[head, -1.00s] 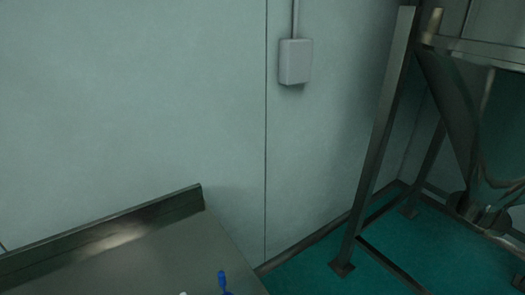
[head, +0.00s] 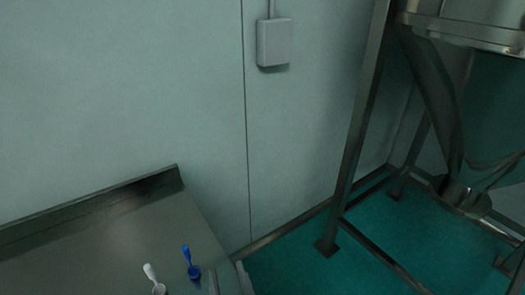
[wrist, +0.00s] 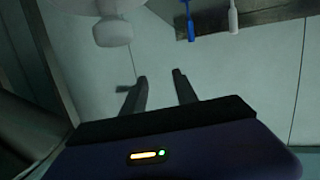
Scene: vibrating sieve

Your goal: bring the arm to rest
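My gripper (wrist: 160,84) shows in the wrist view with its two dark fingers spread apart. Nothing is between them, and only a pale wall and floor-like surface lies beyond. In the head view, two grey finger-like tips, apparently my gripper (head: 229,280), stand apart at the bottom edge, beside the right edge of the metal table. The rest of the arm is out of the head view.
The metal table (head: 110,225) has a raised back edge. A blue scoop-like tool (head: 190,262) and a white one (head: 153,279) are on it. A steel frame (head: 352,130) with a hopper (head: 428,85) stands right. Green floor (head: 285,262) between is clear.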

